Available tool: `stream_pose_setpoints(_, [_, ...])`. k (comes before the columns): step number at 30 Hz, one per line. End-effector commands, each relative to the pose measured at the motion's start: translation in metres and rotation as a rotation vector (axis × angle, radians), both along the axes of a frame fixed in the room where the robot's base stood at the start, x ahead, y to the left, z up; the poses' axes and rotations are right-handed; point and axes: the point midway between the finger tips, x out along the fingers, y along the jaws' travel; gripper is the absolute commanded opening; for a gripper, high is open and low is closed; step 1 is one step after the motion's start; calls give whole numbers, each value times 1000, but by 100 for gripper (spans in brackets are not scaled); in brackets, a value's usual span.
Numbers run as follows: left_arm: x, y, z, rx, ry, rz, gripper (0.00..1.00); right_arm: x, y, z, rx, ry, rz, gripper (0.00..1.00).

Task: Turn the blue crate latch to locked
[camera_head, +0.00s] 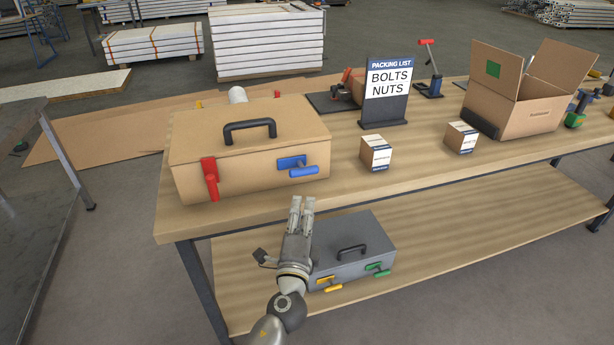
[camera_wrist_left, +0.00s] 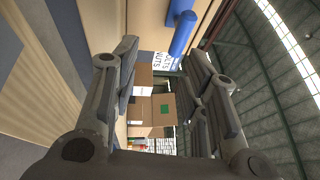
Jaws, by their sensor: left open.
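The large tan crate (camera_head: 240,140) stands on the workbench with a black handle on its lid. Its blue latch (camera_head: 297,166) is at the right of its front face, its handle lying roughly horizontal and pointing right. In the left wrist view the blue latch handle (camera_wrist_left: 182,33) shows near the top, beyond the fingers. My left gripper (camera_head: 302,203) is open and empty, in front of the bench edge and below the blue latch in the head view, apart from it. My right gripper is not in view.
A red latch (camera_head: 210,178) hangs downward on the crate's left front. A grey case (camera_head: 350,246) with yellow and green latches stands on the lower shelf beside my left arm. Small boxes (camera_head: 376,153), a packing sign (camera_head: 388,92) and an open carton (camera_head: 520,105) stand to the right.

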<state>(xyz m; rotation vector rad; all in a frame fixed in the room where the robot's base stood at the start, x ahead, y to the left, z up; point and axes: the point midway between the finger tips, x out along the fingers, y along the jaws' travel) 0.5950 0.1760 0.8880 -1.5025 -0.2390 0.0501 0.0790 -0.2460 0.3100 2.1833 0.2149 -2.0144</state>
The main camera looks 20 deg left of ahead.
Motion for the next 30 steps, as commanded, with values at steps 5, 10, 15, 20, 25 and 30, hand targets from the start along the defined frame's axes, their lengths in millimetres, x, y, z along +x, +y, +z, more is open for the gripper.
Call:
stream_pose_setpoints(5, [5,3,28,42,-55,18,41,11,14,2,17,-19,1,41])
stream_pose_setpoints(10, [30,8,35,43,-55,18,41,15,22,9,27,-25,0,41])
stream_pose_setpoints(15, [62,13,39,42,-53,16,41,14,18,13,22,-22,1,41])
stream_pose_setpoints(20, [85,18,43,41,-53,17,41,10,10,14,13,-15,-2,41])
stream_pose_setpoints(25, [99,21,44,40,-51,17,41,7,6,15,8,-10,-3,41])
stream_pose_setpoints(30, [103,22,44,39,-51,16,41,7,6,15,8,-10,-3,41])
